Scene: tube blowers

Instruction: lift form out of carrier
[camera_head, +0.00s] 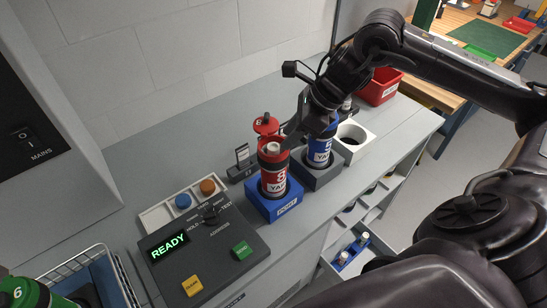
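The red carrier (273,172) stands upright in a blue block (275,208) on the counter. It has a white label with a 3, and its red lid (266,124) appears open behind the mouth. A pale roll, probably the form (272,147), shows at the carrier's mouth. My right gripper (288,141) reaches in from the right, with its fingertips at or just beside the mouth. The fingers are dark and small, so I cannot tell whether they are open or touch the roll. My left gripper is not in view.
A blue carrier (319,147) stands in a grey block (322,177) close to the right, partly behind my gripper. A white holder (360,151) and a red bin (381,88) are beyond. The READY console (205,250) is front left, near a wire basket (116,285).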

